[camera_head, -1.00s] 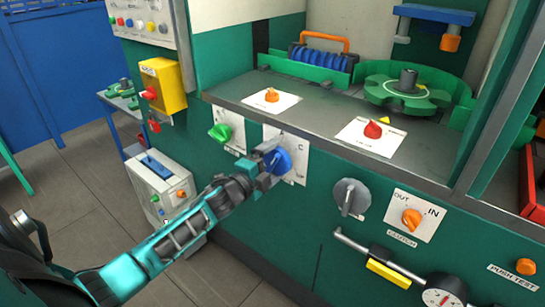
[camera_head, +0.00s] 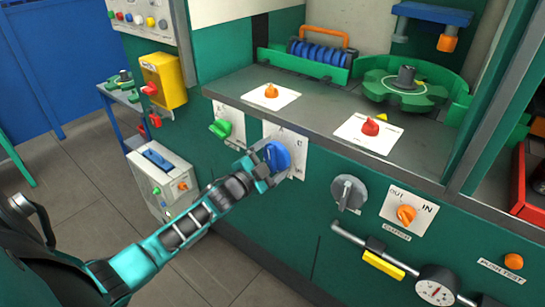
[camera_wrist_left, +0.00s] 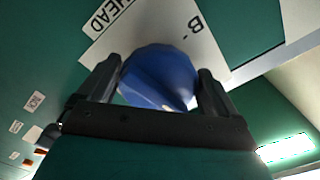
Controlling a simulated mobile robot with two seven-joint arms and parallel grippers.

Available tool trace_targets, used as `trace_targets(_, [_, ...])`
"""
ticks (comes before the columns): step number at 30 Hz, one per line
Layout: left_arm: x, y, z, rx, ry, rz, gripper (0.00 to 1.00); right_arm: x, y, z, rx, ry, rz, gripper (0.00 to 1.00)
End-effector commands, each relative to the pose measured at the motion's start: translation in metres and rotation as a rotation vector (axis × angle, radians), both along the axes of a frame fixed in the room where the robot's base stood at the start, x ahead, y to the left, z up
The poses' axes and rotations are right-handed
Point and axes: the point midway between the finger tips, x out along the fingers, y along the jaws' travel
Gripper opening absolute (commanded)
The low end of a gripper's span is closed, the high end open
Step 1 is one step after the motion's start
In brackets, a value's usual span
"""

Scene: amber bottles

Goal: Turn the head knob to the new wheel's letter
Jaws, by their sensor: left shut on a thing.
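The blue head knob (camera_head: 277,156) sits on a white lettered plate (camera_head: 299,160) on the green machine front. The letter C shows at the plate's upper right in the head view. In the left wrist view the blue knob (camera_wrist_left: 160,78) lies between the two dark fingers, and the plate (camera_wrist_left: 190,30) reads "HEAD" and "B". My left gripper (camera_head: 262,168) is shut on the knob from its lower left side. The knob's pointer direction is hard to tell. My right gripper is not in view. A green wheel (camera_head: 405,88) sits in a green holder on the shelf.
A green knob (camera_head: 220,128) is left of the blue one, and a grey knob (camera_head: 350,193) is to its right. The shelf above has an orange knob (camera_head: 271,90) and a red knob (camera_head: 370,127). A gauge (camera_head: 436,288) and yellow handle (camera_head: 383,264) stick out lower right.

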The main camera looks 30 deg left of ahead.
Motion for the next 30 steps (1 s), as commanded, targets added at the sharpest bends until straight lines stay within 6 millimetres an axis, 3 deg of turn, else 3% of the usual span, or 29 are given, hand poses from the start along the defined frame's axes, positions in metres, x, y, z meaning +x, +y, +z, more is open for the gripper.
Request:
trace_targets(11, [0.0, 0.0, 0.0, -0.004, -0.001, 0.0, 0.62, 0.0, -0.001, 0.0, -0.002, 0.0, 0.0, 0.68])
trace_targets(12, [0.0, 0.0, 0.0, -0.004, -0.001, 0.0, 0.93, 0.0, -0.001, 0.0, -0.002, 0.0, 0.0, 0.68])
trace_targets(14, [0.0, 0.0, 0.0, -0.004, -0.001, 0.0, 0.99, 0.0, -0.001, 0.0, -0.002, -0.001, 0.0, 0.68])
trace_targets(23, [-0.002, 0.0, 0.0, -0.003, 0.0, 0.0, 1.0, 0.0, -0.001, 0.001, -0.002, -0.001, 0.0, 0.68])
trace_targets(30, [-0.032, 0.002, -0.001, -0.002, 0.002, -0.001, 1.0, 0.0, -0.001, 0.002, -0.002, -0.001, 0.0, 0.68])
